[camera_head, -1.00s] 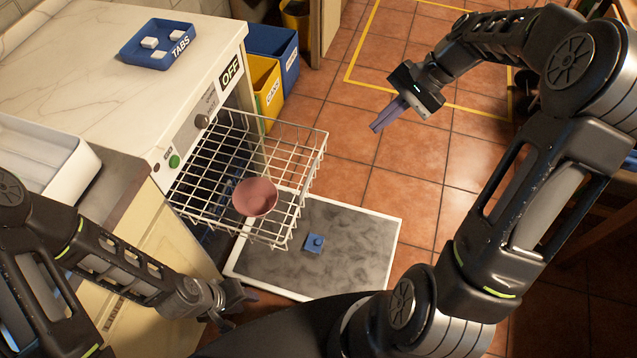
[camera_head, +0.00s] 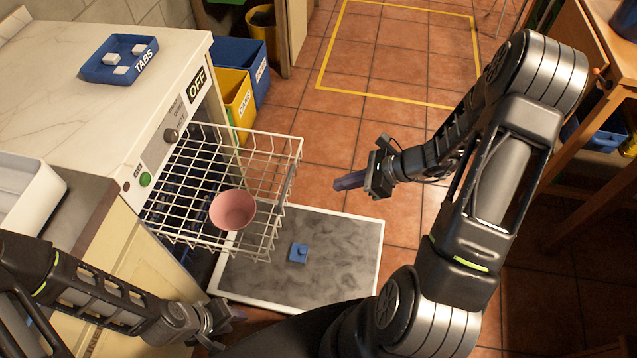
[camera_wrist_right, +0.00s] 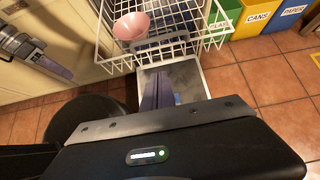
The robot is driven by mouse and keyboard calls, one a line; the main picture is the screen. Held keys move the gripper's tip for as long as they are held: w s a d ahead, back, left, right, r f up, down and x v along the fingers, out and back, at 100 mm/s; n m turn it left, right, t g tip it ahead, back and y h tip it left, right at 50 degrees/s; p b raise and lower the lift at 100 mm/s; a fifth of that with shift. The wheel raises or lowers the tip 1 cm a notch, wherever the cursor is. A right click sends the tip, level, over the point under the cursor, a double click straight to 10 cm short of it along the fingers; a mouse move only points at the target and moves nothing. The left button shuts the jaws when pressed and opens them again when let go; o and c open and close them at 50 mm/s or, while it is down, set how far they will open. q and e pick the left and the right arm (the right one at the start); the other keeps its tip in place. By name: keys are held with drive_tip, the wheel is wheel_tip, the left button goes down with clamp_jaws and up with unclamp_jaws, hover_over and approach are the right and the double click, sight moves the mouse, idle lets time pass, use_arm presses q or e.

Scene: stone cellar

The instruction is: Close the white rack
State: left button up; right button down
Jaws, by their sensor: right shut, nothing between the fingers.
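The white rack (camera_head: 284,190) is a wire dishwasher rack pulled out of the machine over its lowered door (camera_head: 335,268). A pink bowl (camera_head: 233,209) sits in it. The rack also shows at the top of the right wrist view (camera_wrist_right: 112,55). My right gripper (camera_head: 340,184) is shut and empty, a short way right of the rack's front side and apart from it, its fingers pointing left. Its shut fingers (camera_wrist_right: 158,90) show in the right wrist view. My left gripper (camera_head: 226,318) is low, left of the door's near edge; its fingers are too small and dark to tell open from shut.
A blue detergent dispenser piece (camera_head: 299,253) lies on the door. A blue tray (camera_head: 100,72) marked TABS with several white blocks is on the counter. Yellow (camera_head: 236,92) and blue bins stand behind the rack. Tiled floor right of the door is free.

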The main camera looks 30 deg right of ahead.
use_arm(q)
drive_tip(key=shift+r, duration=0.1)
use_arm(e)
drive_tip(key=w+a+r+x, duration=0.1)
drive_tip(key=r+x, duration=0.1)
drive_tip(key=x, duration=1)
drive_tip(key=shift+a, duration=0.3)
drive_tip(key=shift+w+a, duration=0.1)
drive_tip(key=shift+w, duration=0.2)
